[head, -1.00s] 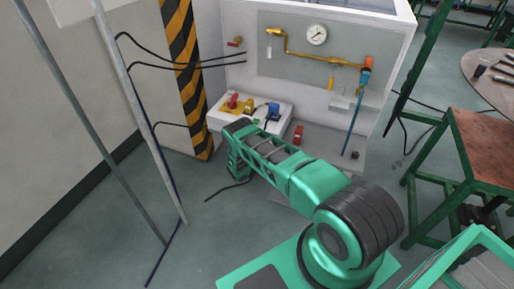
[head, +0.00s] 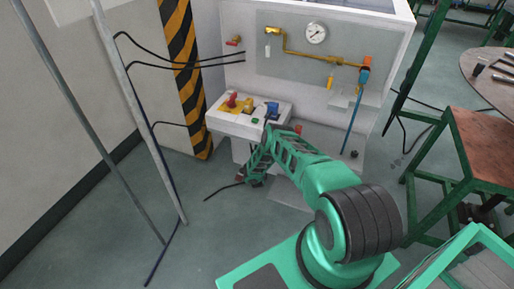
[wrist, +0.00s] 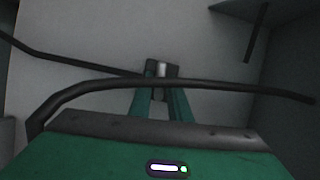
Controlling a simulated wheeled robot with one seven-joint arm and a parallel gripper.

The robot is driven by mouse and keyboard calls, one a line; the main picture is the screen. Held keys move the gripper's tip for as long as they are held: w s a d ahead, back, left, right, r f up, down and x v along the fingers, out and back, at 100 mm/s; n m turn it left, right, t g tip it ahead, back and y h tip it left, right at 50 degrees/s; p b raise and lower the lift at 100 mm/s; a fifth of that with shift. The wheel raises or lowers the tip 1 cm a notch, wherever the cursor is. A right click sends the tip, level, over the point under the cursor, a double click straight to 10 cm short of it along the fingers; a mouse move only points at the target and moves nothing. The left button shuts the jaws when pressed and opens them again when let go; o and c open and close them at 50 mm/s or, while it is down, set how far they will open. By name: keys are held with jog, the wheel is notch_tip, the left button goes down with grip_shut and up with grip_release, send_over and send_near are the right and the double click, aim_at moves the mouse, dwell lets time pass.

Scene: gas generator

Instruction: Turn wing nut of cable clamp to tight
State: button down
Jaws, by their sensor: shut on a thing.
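In the wrist view the two dark fingertips of my gripper (wrist: 161,71) are close together around a small pale metal piece (wrist: 162,69). It sits where a black cable from the left ends, and appears to be the wing nut of the cable clamp. The fingers hide most of it, so its wings and turn angle cannot be made out. In the head view my gripper (head: 252,181) is low in front of the white cabinet, at the end of the black cable (head: 224,188) near the floor. The clamp itself is too small to tell there.
The white cabinet (head: 234,70) carries a gauge (head: 316,33) and yellow pipes. A control box (head: 236,121) juts out above my gripper. A striped post (head: 186,75) stands left, and a green-framed table (head: 482,140) right. A dark bar crosses the wrist view before the fingers.

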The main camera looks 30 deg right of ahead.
jog(key=shift+f+m, duration=0.1)
jog(key=shift+m, duration=0.4)
jog(key=c, duration=1.8)
grip_release()
jog(key=shift+s, duration=0.1)
jog(key=v, duration=1)
jog(key=shift+s+f+t, duration=0.3)
jog(key=shift+f, duration=0.05)
jog(key=shift+a, duration=0.15)
